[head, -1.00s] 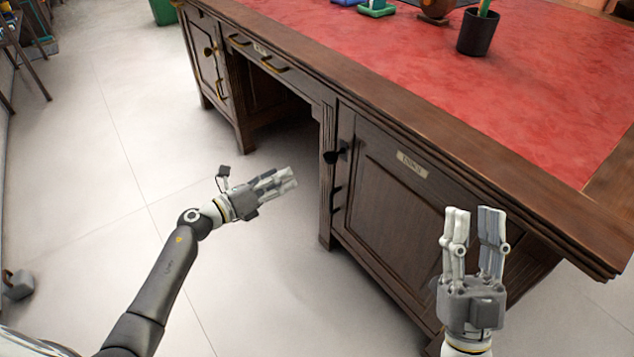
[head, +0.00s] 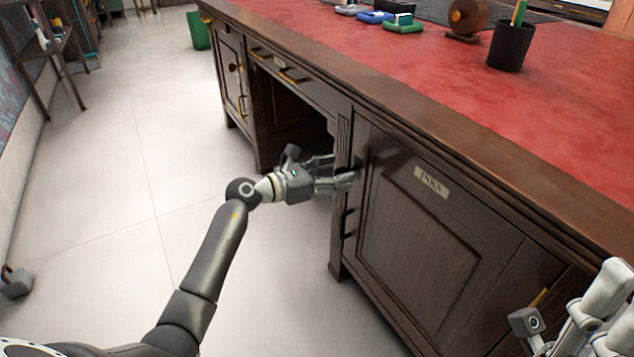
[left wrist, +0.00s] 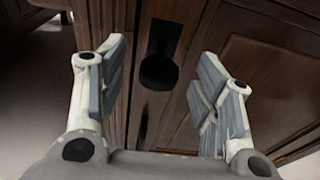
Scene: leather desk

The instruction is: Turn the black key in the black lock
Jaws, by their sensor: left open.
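The black lock (left wrist: 164,38) is a dark plate on the cabinet door's left edge. The black key (left wrist: 158,73), with a round bow, sticks out of it. In the head view a bit of the lock (head: 358,161) shows past my left fingertips, and the key is hidden there. My left gripper (head: 345,172) is open at the lock. In the left wrist view its fingers (left wrist: 160,75) stand apart, one on each side of the key, with gaps and no clear contact. My right gripper (head: 622,300) is at the lower right, partly cut off, its fingers apart and empty.
The wooden desk (head: 440,255) has a labelled door (head: 431,181) and dark hinge-like fittings below the lock. Its red top holds a pen cup (head: 510,47) and small coloured items at the back. Pale floor (head: 110,190) lies open on the left.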

